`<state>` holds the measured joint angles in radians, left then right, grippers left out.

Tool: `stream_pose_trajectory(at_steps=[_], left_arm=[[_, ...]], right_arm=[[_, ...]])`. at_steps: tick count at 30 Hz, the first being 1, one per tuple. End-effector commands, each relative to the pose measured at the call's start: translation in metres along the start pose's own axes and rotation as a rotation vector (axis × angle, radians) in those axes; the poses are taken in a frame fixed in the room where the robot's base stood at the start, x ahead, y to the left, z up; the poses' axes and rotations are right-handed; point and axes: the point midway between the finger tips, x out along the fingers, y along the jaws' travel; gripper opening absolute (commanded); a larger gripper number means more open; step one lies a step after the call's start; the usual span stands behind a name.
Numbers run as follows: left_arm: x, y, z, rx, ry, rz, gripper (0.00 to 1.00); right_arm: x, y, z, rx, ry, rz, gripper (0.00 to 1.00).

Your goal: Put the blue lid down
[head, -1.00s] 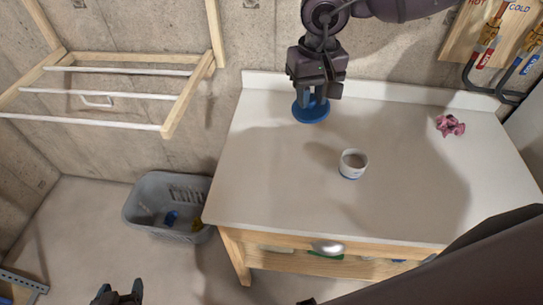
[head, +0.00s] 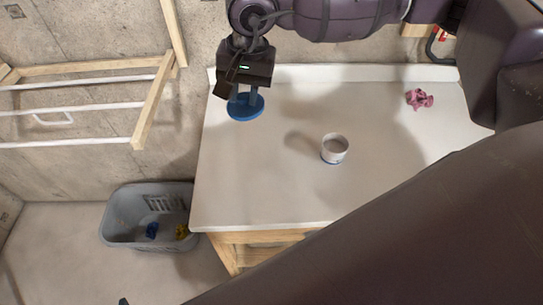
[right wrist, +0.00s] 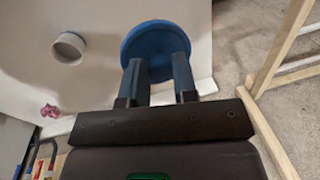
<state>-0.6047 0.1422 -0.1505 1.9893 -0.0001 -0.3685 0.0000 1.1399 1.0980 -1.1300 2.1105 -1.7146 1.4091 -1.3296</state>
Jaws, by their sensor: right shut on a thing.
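The blue lid (head: 245,108) is a round disc over the back left part of the white tabletop (head: 270,195). My right gripper (head: 244,99) is shut on it from above. In the right wrist view the lid (right wrist: 150,40) sits between the two fingertips (right wrist: 157,66), its round face partly hidden by them. I cannot tell whether the lid touches the tabletop. Only a small dark tip, probably of my left gripper (head: 123,301), shows at the bottom edge.
A white cup (head: 334,150) stands mid-table, and a pink crumpled thing (head: 419,99) lies at the back right. A grey basket (head: 118,238) is on the floor left of the table. A wooden drying rack (head: 153,112) is on the left wall. The tabletop around the lid is clear.

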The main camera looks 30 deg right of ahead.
Motion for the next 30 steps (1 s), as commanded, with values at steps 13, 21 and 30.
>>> stream_pose_trajectory(at_steps=[13, 21, 30], left_arm=[[0.003, 0.001, 0.004, 0.000, -0.001, 0.000, 0.99], [0.004, 0.001, 0.004, 0.000, 0.002, 0.001, 0.99], [0.004, 0.000, -0.001, 0.001, 0.007, 0.001, 0.99]], right_arm=[[-0.001, 0.028, -0.027, 0.432, 0.046, -0.067, 0.00], [-0.003, 0.047, -0.041, 0.615, 0.069, -0.086, 0.00], [0.027, 0.056, -0.042, 0.649, 0.072, -0.085, 0.00]])
